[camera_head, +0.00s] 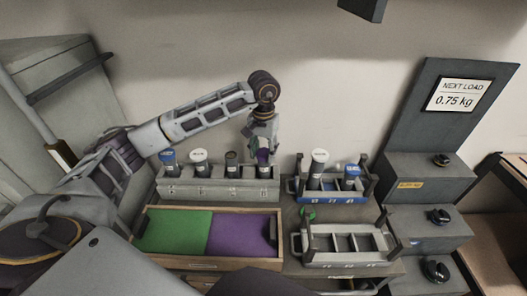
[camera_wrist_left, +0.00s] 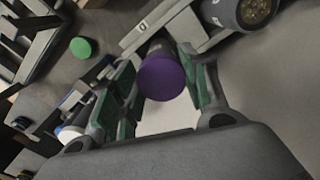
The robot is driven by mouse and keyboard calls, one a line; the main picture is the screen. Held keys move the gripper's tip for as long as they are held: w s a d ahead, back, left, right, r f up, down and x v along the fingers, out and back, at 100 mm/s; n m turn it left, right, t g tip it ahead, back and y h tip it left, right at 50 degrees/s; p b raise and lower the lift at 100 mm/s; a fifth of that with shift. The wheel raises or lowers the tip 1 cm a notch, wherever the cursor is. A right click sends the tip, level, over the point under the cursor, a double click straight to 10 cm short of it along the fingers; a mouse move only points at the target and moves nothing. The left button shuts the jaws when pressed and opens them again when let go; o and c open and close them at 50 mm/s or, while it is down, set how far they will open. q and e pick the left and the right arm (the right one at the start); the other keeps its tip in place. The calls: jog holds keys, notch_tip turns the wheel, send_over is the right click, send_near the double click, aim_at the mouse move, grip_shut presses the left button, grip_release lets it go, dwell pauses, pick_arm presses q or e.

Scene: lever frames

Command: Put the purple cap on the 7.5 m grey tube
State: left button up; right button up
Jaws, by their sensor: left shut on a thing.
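My left gripper (camera_head: 263,150) is shut on the purple cap (camera_head: 263,157) at the right end of the long grey rack (camera_head: 200,190). In the left wrist view the cap (camera_wrist_left: 162,78) sits between the two green-padded fingers (camera_wrist_left: 165,95). A dark tube (camera_head: 264,171) stands in the rack slot just below the cap. I cannot tell whether the cap touches or sits on it. The rack's other slots hold a blue-capped tube (camera_head: 168,157), a white-capped tube (camera_head: 199,157) and a dark-topped tube (camera_head: 231,158). Tube labels are too small to read.
A blue rack (camera_head: 330,197) holds white- and blue-capped tubes. A green cap (camera_head: 308,212) lies between it and an empty grey rack (camera_head: 345,260). A wooden tray (camera_head: 215,263) has green and purple pads. Dark steps with weights (camera_head: 440,217) stand right, below a "NEXT LOAD 0.75 kg" sign (camera_head: 463,94).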

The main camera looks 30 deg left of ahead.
pick_arm(q)
jog(key=o, duration=0.8)
jog(key=shift+o, duration=0.2)
notch_tip(320, 180, up, 12)
dwell(0.6)
jog(key=shift+f, duration=0.1)
dwell(0.8)
